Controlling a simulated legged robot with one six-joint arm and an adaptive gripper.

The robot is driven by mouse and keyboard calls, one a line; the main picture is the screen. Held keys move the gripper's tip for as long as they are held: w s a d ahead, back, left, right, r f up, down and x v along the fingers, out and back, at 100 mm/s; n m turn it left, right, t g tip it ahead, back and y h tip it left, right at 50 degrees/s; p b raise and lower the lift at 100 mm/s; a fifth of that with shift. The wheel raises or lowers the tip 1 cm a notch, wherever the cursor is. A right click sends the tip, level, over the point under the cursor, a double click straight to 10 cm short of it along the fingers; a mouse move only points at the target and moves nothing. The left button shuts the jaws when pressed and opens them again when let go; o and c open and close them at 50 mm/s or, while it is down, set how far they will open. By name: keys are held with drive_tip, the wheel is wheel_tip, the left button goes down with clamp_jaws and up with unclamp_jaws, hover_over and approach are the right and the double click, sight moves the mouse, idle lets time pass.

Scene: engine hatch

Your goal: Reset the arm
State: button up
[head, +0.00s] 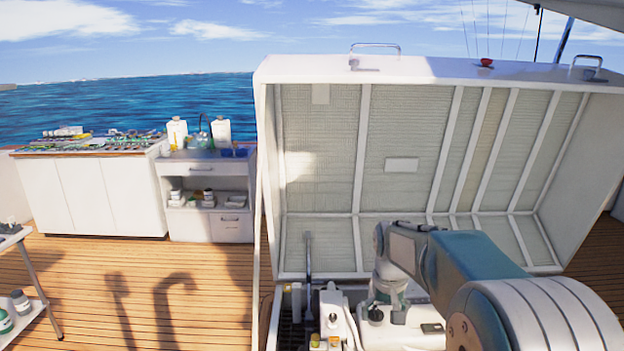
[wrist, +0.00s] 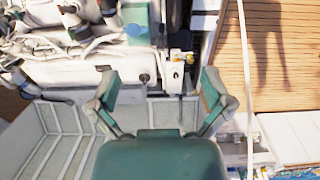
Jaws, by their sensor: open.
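My gripper (wrist: 160,84) is open and empty in the wrist view, its two fingers spread wide. Below it in that view lies the engine (wrist: 90,68), with white covers, hoses and pipes. In the head view my arm reaches from the lower right into the open hatch, and its wrist end hangs over the engine (head: 337,318). The fingers are hard to make out there. The hatch lid (head: 400,130) stands raised, its ribbed pale inner side facing me. I cannot tell how far the fingertips are above the engine.
A white cabinet (head: 95,195) and a small sink unit (head: 210,195) with bottles stand at the back left. A side table (head: 20,285) with jars is at the left edge. The wooden deck (head: 150,275) between them is clear. A metal strut (head: 308,260) stands at the hatch's left.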

drive_tip(key=s+r+t, duration=0.2)
drive_tip(key=s+r, duration=0.7)
drive_tip(key=s, duration=0.4)
drive_tip(key=s+f+t, duration=0.1)
drive_tip(key=s+t, duration=0.2)
drive_tip(key=s, duration=1.1)
drive_tip(key=shift+s, duration=0.25)
